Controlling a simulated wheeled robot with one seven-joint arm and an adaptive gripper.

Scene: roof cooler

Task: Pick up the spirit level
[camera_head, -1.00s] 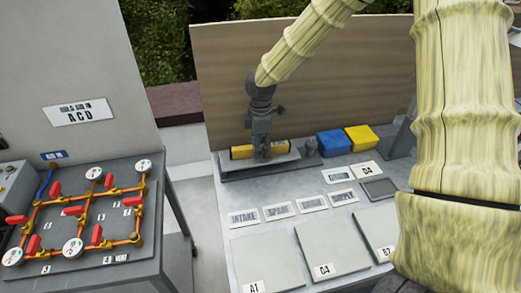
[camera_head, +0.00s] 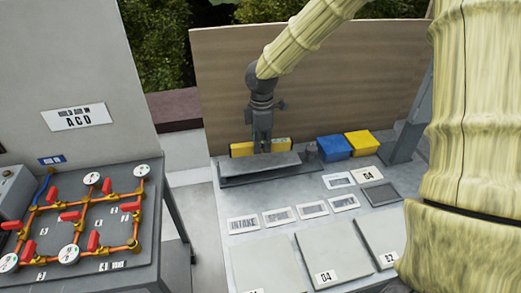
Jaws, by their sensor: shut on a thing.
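The spirit level is a long yellow bar (camera_head: 242,149) at the back of the grey bench, lying roughly level across the picture. My gripper (camera_head: 262,147) points down from above and is shut on the level near its middle. Yellow shows on both sides of my fingers. The level sits just above and behind the grey tray-like stand (camera_head: 262,168), whose front wall may hide its lower edge. Any gap beneath the level is hard to tell at this size.
Label plates and flat pads cover the bench front. A wooden panel (camera_head: 330,70) rises behind. A piped gauge board (camera_head: 85,215) stands left.

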